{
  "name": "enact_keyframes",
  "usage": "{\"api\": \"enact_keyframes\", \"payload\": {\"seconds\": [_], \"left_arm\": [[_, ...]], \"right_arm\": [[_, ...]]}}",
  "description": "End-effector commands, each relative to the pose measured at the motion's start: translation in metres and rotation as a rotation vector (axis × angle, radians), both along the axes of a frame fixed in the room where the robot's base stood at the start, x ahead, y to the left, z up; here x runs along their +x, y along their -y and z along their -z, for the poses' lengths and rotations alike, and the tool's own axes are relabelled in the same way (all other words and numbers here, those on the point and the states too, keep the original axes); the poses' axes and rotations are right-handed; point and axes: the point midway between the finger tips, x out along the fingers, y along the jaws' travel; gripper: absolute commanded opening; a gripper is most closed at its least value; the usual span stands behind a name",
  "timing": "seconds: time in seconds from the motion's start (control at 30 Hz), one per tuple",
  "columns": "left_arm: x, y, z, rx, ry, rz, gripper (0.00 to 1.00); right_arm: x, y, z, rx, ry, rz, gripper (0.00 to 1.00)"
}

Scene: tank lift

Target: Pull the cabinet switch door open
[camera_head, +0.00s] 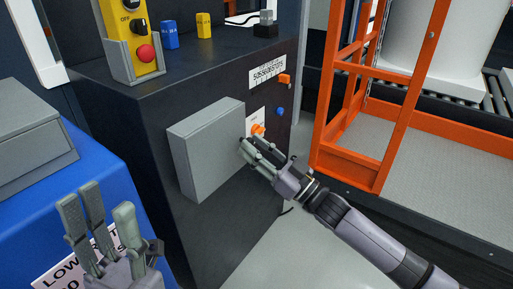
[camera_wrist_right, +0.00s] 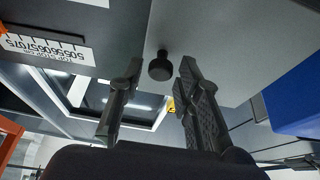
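The cabinet (camera_head: 150,125) is dark, with a light grey switch door (camera_head: 205,150) standing out from its front as a shallow box. In the right wrist view a round black knob (camera_wrist_right: 160,66) sits on the grey door face (camera_wrist_right: 225,45), near its edge. My right gripper (camera_head: 246,148) is at the door's right edge. Its fingers also show in the right wrist view (camera_wrist_right: 158,78), spread on either side of the knob with gaps, not gripping it. The knob is hidden behind the fingers in the head view. My left gripper (camera_head: 103,208) is open and empty at lower left.
An orange knob (camera_head: 258,130) and a blue button (camera_head: 281,111) are on the cabinet front, close to my right gripper. A yellow control box (camera_head: 125,35) stands on top. An orange frame (camera_head: 345,168) stands right. A blue bin (camera_head: 105,190) lies near my left gripper.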

Motion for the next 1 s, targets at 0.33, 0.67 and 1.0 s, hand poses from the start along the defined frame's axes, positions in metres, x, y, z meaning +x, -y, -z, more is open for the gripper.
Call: {"api": "enact_keyframes", "payload": {"seconds": [0.33,0.67,1.0], "left_arm": [[0.0002,0.0,0.0001,0.0,-0.001,0.0,0.4],[0.0001,-0.0002,0.0001,0.001,-0.001,-0.001,0.4],[0.0001,-0.0002,-0.0006,0.001,-0.001,-0.001,0.4]], "right_arm": [[-0.0002,0.0003,0.0002,0.0,0.0,0.0,0.06],[-0.0002,0.0004,0.0003,0.0,0.0,0.0,0.0],[-0.0005,-0.0002,0.0002,0.0,0.0,0.001,0.0]]}}
